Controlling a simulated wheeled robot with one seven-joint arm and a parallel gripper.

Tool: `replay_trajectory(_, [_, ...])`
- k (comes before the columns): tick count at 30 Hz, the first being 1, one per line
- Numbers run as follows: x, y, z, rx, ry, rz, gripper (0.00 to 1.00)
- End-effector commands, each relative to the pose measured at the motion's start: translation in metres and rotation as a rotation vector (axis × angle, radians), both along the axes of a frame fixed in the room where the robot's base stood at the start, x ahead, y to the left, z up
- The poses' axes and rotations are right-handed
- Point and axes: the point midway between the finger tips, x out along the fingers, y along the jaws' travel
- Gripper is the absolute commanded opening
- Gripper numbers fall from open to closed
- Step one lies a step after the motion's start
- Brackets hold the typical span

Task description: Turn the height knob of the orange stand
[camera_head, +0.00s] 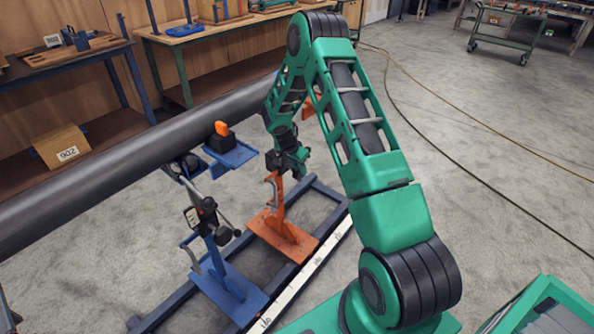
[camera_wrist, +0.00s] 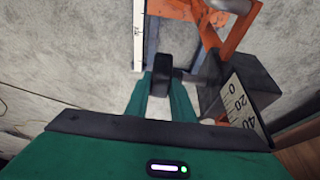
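The orange stand (camera_head: 284,233) stands on the dark floor rails; its orange parts also show at the top of the wrist view (camera_wrist: 214,38). My gripper (camera_head: 290,160) is at the upper part of this stand in the head view. In the wrist view, a dark round-edged knob (camera_wrist: 162,73) sits between my two green fingertips (camera_wrist: 161,88), with a shaft running right from it to a dark block. The knob fills most of the gap; I cannot tell whether both fingers touch it. In the head view, my gripper hides the knob.
The dark block with a 0-20-40 scale (camera_wrist: 243,98) is close to my right finger. A long grey pipe (camera_head: 140,150) runs above. A blue stand (camera_head: 222,275) is left of the orange one. A white ruler strip (camera_head: 305,275) lies along the front rail. Floor to the right is mostly open.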

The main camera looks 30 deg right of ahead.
Motion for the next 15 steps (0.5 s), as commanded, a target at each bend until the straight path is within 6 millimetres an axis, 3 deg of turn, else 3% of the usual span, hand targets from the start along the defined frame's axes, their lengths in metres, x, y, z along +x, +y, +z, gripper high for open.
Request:
replay_trajectory(5, [-0.0014,-0.0027,-0.0005,0.021,0.011,-0.006,0.00])
replay_trajectory(15, [-0.0003,-0.0087,-0.0021,0.232,0.089,-0.008,0.00])
